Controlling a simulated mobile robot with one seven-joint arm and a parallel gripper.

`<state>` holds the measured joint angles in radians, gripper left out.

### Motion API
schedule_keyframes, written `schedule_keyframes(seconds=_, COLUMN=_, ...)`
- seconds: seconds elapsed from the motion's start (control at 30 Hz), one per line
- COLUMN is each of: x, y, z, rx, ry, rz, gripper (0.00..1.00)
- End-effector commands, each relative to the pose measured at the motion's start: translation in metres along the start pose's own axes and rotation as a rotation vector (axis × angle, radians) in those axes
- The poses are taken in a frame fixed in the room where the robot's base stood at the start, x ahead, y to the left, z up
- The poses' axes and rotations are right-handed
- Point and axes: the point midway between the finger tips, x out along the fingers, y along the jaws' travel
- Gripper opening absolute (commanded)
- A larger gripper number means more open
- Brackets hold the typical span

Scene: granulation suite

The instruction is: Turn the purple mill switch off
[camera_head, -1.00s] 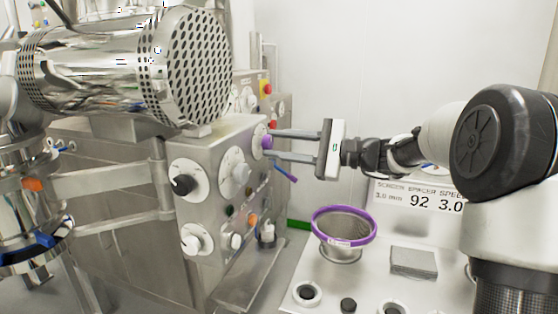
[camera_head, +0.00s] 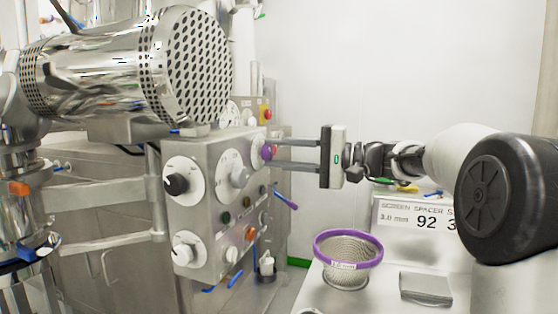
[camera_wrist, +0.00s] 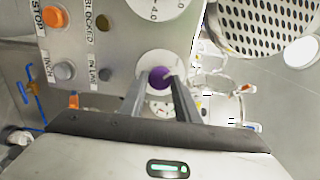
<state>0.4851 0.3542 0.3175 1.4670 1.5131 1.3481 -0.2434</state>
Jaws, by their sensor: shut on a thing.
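The purple mill switch (camera_head: 267,152) is a round purple knob on a pale dial at the right edge of the steel control panel (camera_head: 206,222). My gripper (camera_head: 274,153) reaches in from the right with its two long fingers level, and it is shut on the purple knob. In the wrist view the purple knob (camera_wrist: 160,77) sits between the ends of the two fingers, in front of its pale round plate (camera_wrist: 163,62). The fingers partly hide the knob and its dial marks, so I cannot tell which position it points to.
The panel also carries black (camera_head: 177,184) and grey (camera_head: 184,254) knobs and an orange button (camera_head: 250,233). A perforated steel drum (camera_head: 187,65) hangs above it. A purple-rimmed sieve (camera_head: 347,249) and a grey block (camera_head: 426,288) are on the white bench at lower right.

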Motion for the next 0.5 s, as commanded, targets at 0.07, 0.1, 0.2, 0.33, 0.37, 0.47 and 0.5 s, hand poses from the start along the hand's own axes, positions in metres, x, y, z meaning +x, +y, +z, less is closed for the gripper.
schedule_keyframes(seconds=0.07, x=-0.0004, y=0.0013, z=-0.0001, rx=-0.008, ry=0.0, rz=0.002, gripper=0.07)
schedule_keyframes(seconds=0.1, x=-0.0004, y=0.0011, z=-0.0001, rx=-0.01, ry=0.0, rz=0.002, gripper=0.07)
schedule_keyframes(seconds=0.2, x=-0.0004, y=0.0008, z=-0.0001, rx=-0.012, ry=0.0, rz=0.002, gripper=0.07)
schedule_keyframes(seconds=0.33, x=-0.0004, y=0.0007, z=-0.0002, rx=-0.012, ry=0.0, rz=0.002, gripper=0.07)
schedule_keyframes(seconds=0.37, x=-0.0004, y=0.0007, z=-0.0002, rx=-0.012, ry=0.0, rz=0.002, gripper=0.07)
schedule_keyframes(seconds=0.47, x=-0.0004, y=0.0007, z=-0.0002, rx=-0.012, ry=0.0, rz=0.002, gripper=0.31)
schedule_keyframes(seconds=0.5, x=-0.0004, y=0.0007, z=-0.0001, rx=-0.012, ry=0.0, rz=0.002, gripper=0.38)
